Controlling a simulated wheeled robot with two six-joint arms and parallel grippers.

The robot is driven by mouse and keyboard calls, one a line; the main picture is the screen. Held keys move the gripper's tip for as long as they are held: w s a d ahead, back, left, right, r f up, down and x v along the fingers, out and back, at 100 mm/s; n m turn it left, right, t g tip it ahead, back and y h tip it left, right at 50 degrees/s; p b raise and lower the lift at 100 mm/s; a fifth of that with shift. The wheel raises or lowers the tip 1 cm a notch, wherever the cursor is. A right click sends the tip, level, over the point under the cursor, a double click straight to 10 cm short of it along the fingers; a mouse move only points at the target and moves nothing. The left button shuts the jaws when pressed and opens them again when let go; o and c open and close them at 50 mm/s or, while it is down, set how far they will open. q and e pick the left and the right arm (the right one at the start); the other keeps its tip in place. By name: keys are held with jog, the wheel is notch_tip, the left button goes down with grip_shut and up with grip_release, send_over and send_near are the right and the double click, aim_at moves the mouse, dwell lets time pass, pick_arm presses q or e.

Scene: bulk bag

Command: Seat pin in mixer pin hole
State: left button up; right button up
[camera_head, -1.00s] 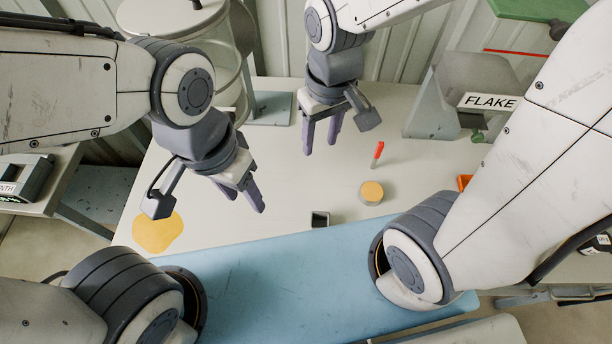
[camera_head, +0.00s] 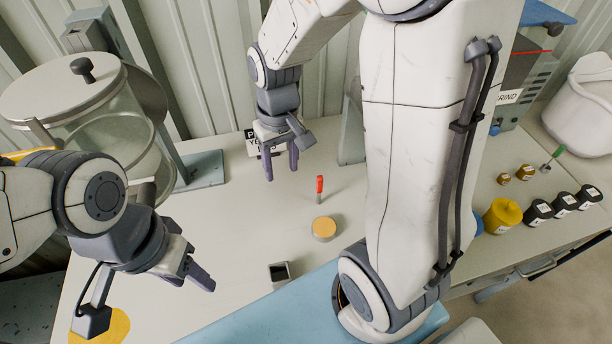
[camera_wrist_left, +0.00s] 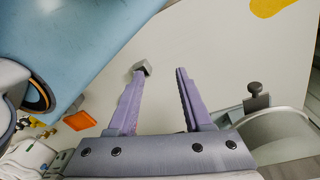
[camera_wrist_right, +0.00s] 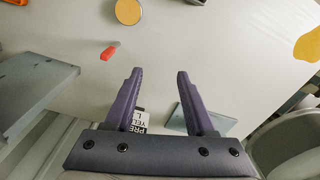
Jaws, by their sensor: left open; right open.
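A small red-handled piece with a thin metal shank (camera_head: 319,188), possibly the pin, is on the pale table; its red end also shows in the right wrist view (camera_wrist_right: 109,52). A clear drum with a metal lid and black knob (camera_head: 122,140), possibly the mixer, stands at the left; part of it shows in the left wrist view (camera_wrist_left: 275,135). I cannot make out a pin hole. My right gripper (camera_head: 282,168) is open and empty, above the table, left of and behind the red-handled piece. My left gripper (camera_head: 195,278) is open and empty, in front of the drum.
A round tin with an orange top (camera_head: 324,228) and a small dark box (camera_head: 279,273) are on the table near the blue surface (camera_head: 290,310). A yellow patch (camera_head: 105,328) lies front left. Black jars and a yellow container (camera_head: 502,216) stand at right. My right arm hides the middle.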

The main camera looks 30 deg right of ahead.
aim_at(320, 177)
jog(key=w+d+f+m, duration=0.1)
jog(key=d+f, duration=0.2)
jog(key=w+d+f+m, duration=0.1)
jog(key=d+f, duration=0.2)
jog(key=d, duration=0.1)
jog(key=w+d+f+m, duration=0.1)
jog(key=d+f, duration=0.2)
jog(key=shift+d+f, duration=0.3)
jog(key=shift+d, duration=0.05)
jog(key=f, duration=0.1)
jog(key=f+p, duration=0.1)
jog(key=f, duration=0.3)
jog(key=shift+d, duration=0.35)
jog(key=shift+f, duration=0.4)
jog(key=shift+c, duration=0.3)
grip_shut()
